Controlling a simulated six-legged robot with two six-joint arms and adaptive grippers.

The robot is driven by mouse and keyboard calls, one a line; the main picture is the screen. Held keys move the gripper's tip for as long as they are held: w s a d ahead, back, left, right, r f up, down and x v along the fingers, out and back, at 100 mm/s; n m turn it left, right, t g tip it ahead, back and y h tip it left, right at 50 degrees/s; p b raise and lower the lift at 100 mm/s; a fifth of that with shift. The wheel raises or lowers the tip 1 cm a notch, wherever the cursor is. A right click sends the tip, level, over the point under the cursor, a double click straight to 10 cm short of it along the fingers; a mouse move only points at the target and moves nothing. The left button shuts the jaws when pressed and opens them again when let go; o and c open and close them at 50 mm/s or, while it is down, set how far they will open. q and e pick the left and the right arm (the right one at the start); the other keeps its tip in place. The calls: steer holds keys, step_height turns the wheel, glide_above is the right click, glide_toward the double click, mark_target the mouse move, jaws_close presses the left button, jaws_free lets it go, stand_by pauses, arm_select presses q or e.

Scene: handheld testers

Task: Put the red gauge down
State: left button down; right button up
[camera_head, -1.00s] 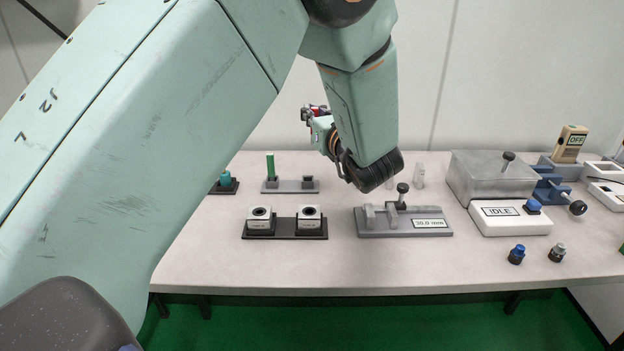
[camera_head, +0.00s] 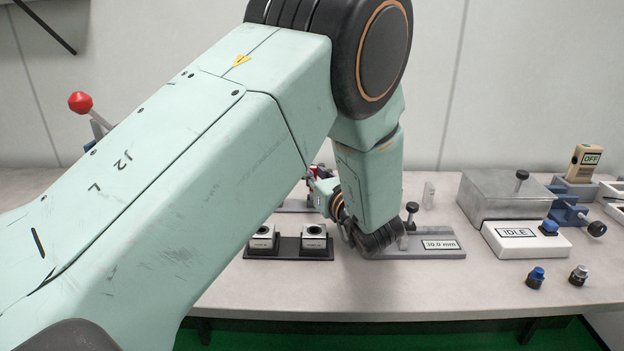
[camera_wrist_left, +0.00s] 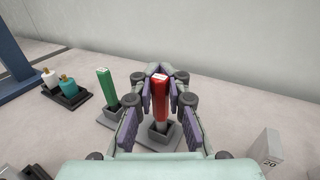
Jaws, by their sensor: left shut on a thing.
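The red gauge (camera_wrist_left: 160,97) is upright between the fingers of my left gripper (camera_wrist_left: 160,88), which is shut on it. Its grey lower end is at the square socket (camera_wrist_left: 171,137) of a grey stand; I cannot tell how deep it sits, if at all. A green gauge (camera_wrist_left: 106,86) stands in the stand's other socket, to the left. In the head view my left gripper (camera_head: 318,180) is low at the back of the table, mostly hidden behind my arm, with a bit of red showing. My right gripper is not in view.
Two white blocks (camera_head: 263,241) sit on a dark base in front. A grey fixture marked 30.0 mm (camera_head: 425,245) is close to my wrist. A block marked 20 (camera_wrist_left: 268,148) stands at right in the wrist view. Teal and white pieces (camera_wrist_left: 68,85) stand at left.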

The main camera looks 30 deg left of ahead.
arm_select(q)
steer(key=shift+w+a+f, duration=0.1)
steer(key=shift+w+f, duration=0.1)
steer(key=shift+f, duration=0.4)
steer(key=shift+s+r, duration=0.1)
steer(key=shift+s, duration=0.1)
steer(key=c, duration=1.7)
jaws_free()
steer(key=shift+f, duration=0.2)
steer(key=o, duration=0.4)
steer(key=shift+r, duration=0.1)
